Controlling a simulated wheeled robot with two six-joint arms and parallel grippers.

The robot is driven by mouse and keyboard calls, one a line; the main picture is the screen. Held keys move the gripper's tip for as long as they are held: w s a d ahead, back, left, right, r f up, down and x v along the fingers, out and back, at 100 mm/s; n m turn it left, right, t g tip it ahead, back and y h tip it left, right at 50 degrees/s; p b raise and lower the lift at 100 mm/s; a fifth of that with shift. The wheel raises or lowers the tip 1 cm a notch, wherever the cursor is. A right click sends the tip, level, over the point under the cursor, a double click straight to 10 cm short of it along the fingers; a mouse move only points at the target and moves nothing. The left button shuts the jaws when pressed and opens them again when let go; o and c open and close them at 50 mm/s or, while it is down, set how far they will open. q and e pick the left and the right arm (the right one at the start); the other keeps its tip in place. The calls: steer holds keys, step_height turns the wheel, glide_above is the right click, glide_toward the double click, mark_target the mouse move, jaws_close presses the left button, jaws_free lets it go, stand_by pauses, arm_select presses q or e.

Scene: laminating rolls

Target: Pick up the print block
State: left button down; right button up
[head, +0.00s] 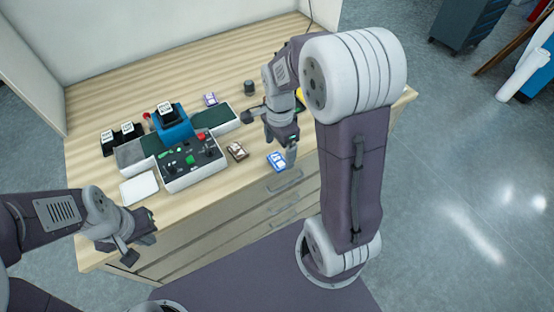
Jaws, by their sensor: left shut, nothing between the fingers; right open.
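Small blocks with printed tops lie on the wooden table: a blue and white one (276,162) near the front edge, a dark brown one (237,151) to its left, and a purple one (210,99) further back. I cannot tell for certain which is the print block. My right gripper (281,144) is open, just above and behind the blue and white block, with nothing seen between its fingers. Whether it touches the block is unclear. My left gripper (136,250) is shut and empty by the table's front left edge.
A machine with a control panel (192,161), a blue housing (175,124) and a dark belt stands mid-table. Black holders (121,136) with white labels, a white pad (139,188) and a dark cylinder (249,87) surround it. Drawers (245,218) are below the front edge.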

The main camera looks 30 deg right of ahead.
mark_target(274, 162)
steer(key=shift+w+a+f, duration=0.15)
steer(key=shift+w+f, duration=0.1)
steer(key=shift+f, duration=0.3)
steer(key=shift+w+a+f, duration=0.1)
steer(key=shift+w+f, duration=0.05)
steer(key=shift+w, duration=0.15)
steer(key=f, duration=0.4)
steer(key=shift+a+f, duration=0.2)
steer(key=shift+f, duration=0.2)
arm_select(q)
steer(key=shift+w+a+f, duration=0.15)
steer(key=shift+w+f, duration=0.25)
steer(key=shift+w, duration=0.05)
arm_select(e)
steer(key=shift+w+f, duration=0.15)
steer(key=shift+f, duration=0.05)
